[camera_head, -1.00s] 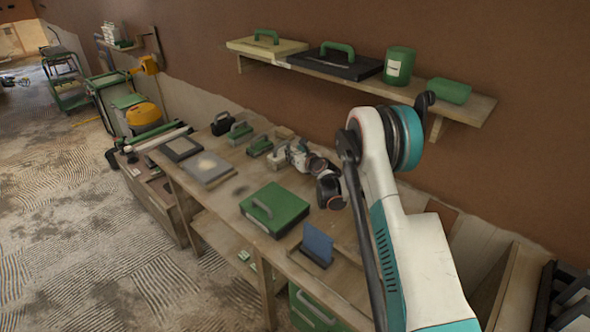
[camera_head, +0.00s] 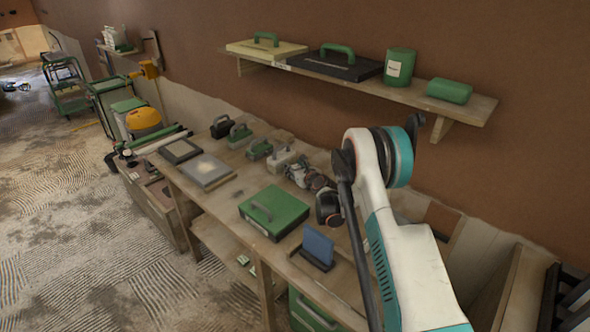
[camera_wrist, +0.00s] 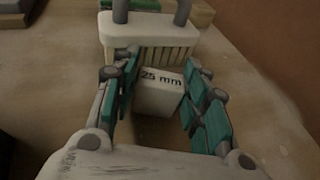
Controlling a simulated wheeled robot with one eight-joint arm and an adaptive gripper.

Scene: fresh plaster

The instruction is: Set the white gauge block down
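The white gauge block (camera_wrist: 160,97), marked "25 mm" on top, is between the two fingers of my gripper (camera_wrist: 160,80) in the wrist view. The right finger's pads are close against it. A narrow gap seems to show at the left finger, so I cannot tell whether the fingers grip it. Whether its underside touches the wooden bench is also unclear. In the head view my gripper (camera_head: 297,174) is low over the bench (camera_head: 222,200), in front of a cream brush; the block cannot be made out there.
The cream brush with a grey handle (camera_wrist: 150,35) stands just beyond the block. On the bench are a green case (camera_head: 274,211), a blue plate in a dark stand (camera_head: 318,245), grey slabs (camera_head: 205,170) and several small green-handled tools. A loaded wall shelf (camera_head: 420,98) hangs above.

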